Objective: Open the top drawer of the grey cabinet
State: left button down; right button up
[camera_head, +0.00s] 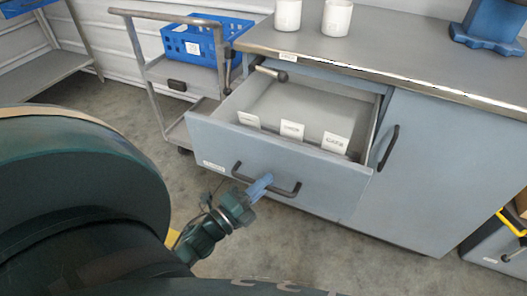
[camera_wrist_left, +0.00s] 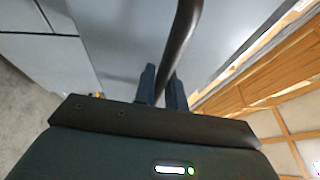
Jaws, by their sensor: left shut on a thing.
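The grey cabinet (camera_head: 425,175) stands at the right in the head view, with a steel-edged top. Its top drawer (camera_head: 280,160) is pulled out, and its inside shows, with several small white cards standing in it. My left gripper (camera_head: 262,186) is at the drawer front, shut on the dark bar handle (camera_head: 285,190). In the left wrist view the two fingers of the gripper (camera_wrist_left: 162,88) stand on either side of the dark handle (camera_wrist_left: 180,40). My right gripper is not in view.
Two white cups (camera_head: 336,18) and a blue object (camera_head: 490,25) stand on the cabinet top. A grey trolley (camera_head: 150,15) with a blue crate (camera_head: 195,45) stands left of the drawer. A grey box (camera_head: 495,255) is on the floor at the right. Bare floor lies before the drawer.

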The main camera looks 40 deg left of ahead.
pick_arm(q)
jog(key=c, duration=1.5)
grip_release()
jog(key=shift+o, duration=0.2)
jog(key=v, duration=1.3)
jog(key=shift+s, duration=0.1)
